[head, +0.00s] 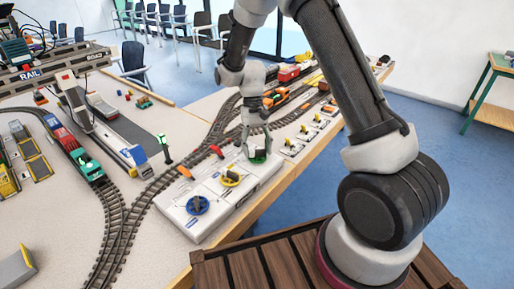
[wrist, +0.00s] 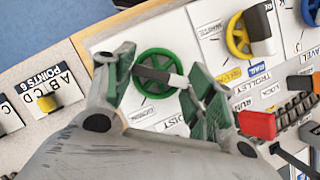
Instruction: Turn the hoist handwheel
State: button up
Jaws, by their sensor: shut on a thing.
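The hoist handwheel is a green spoked wheel (wrist: 158,56) with a dark, white-tipped bar across it, on a white panel in the wrist view. The label beside it is partly covered and reads "OIST". In the head view the green wheel (head: 258,159) is at the panel's far end, partly hidden under my gripper (head: 256,143). In the wrist view the green-padded fingers of my gripper (wrist: 162,77) are on either side of the wheel's bar, shut on the handwheel. The exact contact is hard to see.
A yellow wheel (head: 230,179) and a blue wheel (head: 197,205) sit on the same white panel. Several small lever switches (head: 306,131) stand beyond it. Model track (head: 118,218) runs along its left. In the wrist view a red block (wrist: 257,124) is right of the fingers.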

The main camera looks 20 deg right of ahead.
jog(key=o, duration=1)
jog(key=v, duration=1.2)
